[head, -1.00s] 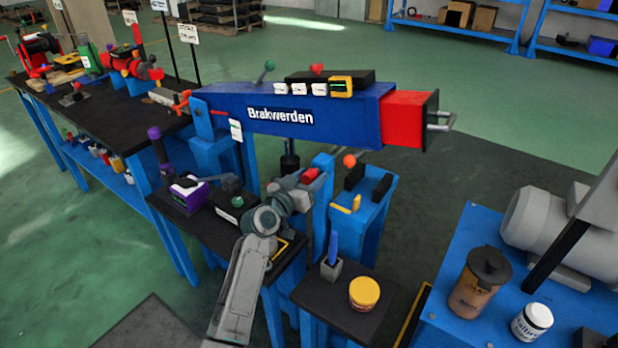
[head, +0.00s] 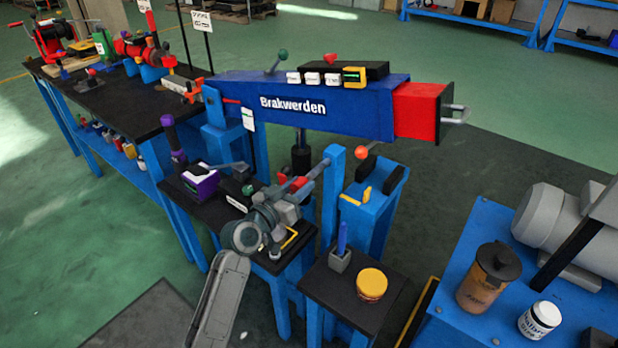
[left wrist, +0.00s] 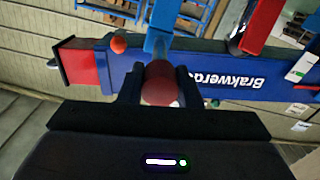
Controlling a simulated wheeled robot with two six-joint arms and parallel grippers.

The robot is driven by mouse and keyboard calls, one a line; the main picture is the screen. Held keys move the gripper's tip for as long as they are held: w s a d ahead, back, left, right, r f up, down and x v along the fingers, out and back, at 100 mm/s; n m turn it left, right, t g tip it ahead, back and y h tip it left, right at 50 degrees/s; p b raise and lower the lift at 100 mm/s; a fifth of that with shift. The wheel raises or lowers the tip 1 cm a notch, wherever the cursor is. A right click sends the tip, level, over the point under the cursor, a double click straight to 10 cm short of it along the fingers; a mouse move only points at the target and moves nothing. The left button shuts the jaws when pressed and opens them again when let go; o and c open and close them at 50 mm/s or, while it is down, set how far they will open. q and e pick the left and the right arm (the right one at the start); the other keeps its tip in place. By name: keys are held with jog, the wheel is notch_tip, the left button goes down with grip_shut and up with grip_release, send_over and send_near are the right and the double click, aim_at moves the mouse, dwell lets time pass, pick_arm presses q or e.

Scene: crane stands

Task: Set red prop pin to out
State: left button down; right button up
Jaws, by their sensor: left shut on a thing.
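My left gripper (head: 291,189) is shut on the red knob of the prop pin (head: 300,183). A grey rod runs from the knob up and right to the blue post (head: 333,190); whether its tip is still in the post I cannot tell. In the left wrist view the round red knob (left wrist: 160,84) sits between the two dark fingers, with the blue post (left wrist: 160,22) straight behind it. My right gripper is not in view.
The blue Brakwerden boom (head: 300,105) with a red end block (head: 416,112) stretches above and behind. An orange ball (head: 361,153) tops a lever beside the post. A purple box (head: 200,182) and a yellow-lidded jar (head: 371,285) stand on nearby dark tops.

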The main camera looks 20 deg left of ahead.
pick_arm(q)
jog(key=shift+f, duration=0.15)
jog(key=c, duration=1.3)
grip_release()
jog(key=shift+c, duration=0.2)
jog(key=shift+o, duration=1.4)
jog(key=shift+s, duration=0.15)
jog(key=shift+s+a, duration=0.1)
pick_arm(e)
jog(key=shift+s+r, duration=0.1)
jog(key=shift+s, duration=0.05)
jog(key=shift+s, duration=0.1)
pick_arm(q)
jog(key=b+v, duration=0.1)
jog(key=v, duration=0.9)
jog(key=shift+s+a, duration=0.15)
jog(key=shift+s, duration=0.2)
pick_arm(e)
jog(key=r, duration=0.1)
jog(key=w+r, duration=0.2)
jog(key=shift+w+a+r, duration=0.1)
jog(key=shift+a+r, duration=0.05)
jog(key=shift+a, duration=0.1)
